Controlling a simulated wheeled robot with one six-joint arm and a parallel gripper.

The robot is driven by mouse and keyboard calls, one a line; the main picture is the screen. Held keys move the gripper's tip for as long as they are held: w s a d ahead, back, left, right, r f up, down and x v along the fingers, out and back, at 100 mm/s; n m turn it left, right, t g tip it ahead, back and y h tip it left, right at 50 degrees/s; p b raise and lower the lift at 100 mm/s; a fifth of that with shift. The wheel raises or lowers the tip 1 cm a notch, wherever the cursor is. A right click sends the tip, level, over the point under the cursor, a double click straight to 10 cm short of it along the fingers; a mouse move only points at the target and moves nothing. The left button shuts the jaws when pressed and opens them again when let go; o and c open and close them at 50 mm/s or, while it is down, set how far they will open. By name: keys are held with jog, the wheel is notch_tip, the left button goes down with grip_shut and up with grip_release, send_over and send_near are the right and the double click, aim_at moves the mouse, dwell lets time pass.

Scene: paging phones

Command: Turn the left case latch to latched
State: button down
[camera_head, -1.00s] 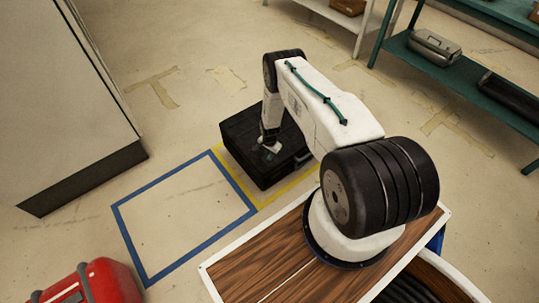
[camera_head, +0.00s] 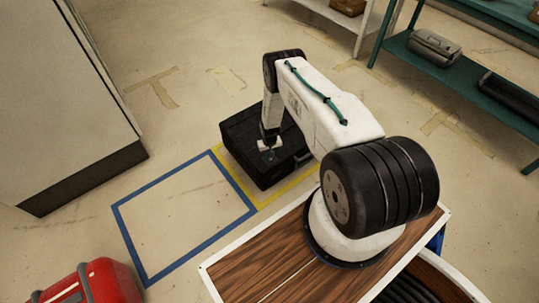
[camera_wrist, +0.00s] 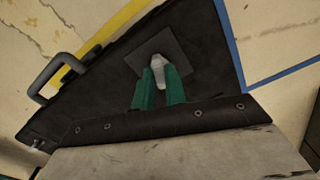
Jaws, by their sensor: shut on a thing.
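A black case (camera_head: 240,137) lies on the floor, and its dark top also fills much of the wrist view (camera_wrist: 105,85). My gripper (camera_head: 269,155) reaches down onto the case top from above. In the wrist view its green fingertips (camera_wrist: 158,76) are shut on a small pale metal latch (camera_wrist: 157,60), which stands on a dark square plate (camera_wrist: 172,45). The fingers hide the lower part of the latch. The arm and gripper hide the latch in the head view. I cannot read any latched mark.
The case's grey handle (camera_wrist: 57,68) sticks out at one side. Blue tape (camera_head: 130,233) outlines bare floor beside the case; yellow tape (camera_head: 283,188) runs along it.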

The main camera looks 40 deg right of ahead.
jog(key=shift+n, duration=2)
jog(key=c, duration=1.4)
grip_release()
jog(key=shift+c, duration=0.2)
jog(key=shift+r, duration=0.15)
notch_tip(320, 180, up, 8)
jog(key=shift+f, duration=0.25)
